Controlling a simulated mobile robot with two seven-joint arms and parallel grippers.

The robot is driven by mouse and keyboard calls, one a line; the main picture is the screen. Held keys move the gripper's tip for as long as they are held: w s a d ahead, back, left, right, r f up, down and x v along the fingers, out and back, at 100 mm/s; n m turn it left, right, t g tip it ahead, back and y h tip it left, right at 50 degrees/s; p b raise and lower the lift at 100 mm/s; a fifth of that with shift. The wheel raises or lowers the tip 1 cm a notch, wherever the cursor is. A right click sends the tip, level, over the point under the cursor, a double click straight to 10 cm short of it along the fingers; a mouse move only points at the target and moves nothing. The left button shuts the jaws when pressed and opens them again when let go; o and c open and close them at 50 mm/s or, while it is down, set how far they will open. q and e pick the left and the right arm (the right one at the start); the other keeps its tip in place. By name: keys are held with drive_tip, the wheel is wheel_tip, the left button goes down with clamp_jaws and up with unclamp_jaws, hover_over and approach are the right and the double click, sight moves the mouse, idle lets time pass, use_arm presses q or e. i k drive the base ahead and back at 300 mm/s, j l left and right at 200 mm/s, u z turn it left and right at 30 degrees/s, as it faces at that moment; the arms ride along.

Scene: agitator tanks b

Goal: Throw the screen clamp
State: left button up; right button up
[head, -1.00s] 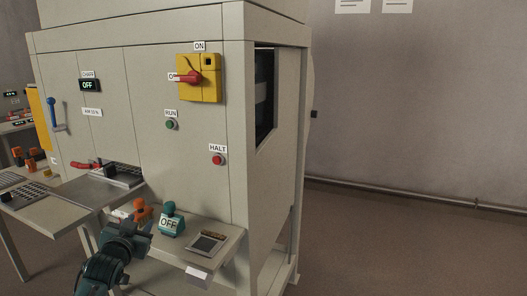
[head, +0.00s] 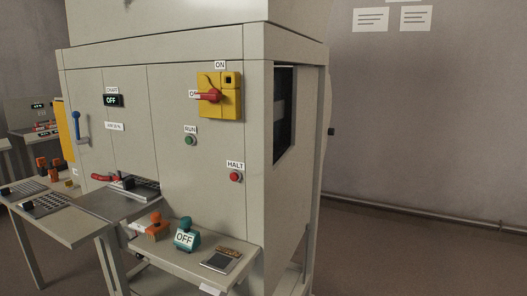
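A red-handled lever (head: 106,177) lies at the slot in the front of the grey cabinet (head: 215,150), beside a dark perforated screen tray (head: 143,188). A blue upright lever (head: 77,124) is mounted further left on the same front. No label marks either lever as the screen clamp; the red one sits at the screen. Neither of my grippers is in view.
A yellow switch box (head: 230,97) with a red handle, a green RUN button (head: 189,141) and a red HALT button (head: 234,177) are on the front. The shelf (head: 170,262) holds an orange item (head: 155,226), a teal item tagged OFF (head: 186,236) and a flat pad (head: 221,259).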

sight(97, 177)
drive_tip(key=i+j+z, duration=0.1)
drive_tip(key=j, duration=0.55)
drive_tip(key=i+j+z, duration=0.1)
drive_tip(key=j, duration=0.5)
drive_tip(key=i+j+z, duration=0.1)
drive_tip(key=j, duration=0.6)
drive_tip(key=i+j+z, duration=0.1)
drive_tip(key=j, duration=0.55)
drive_tip(key=i+j+z, duration=0.1)
drive_tip(key=j, duration=0.55)
drive_tip(key=i, duration=0.1)
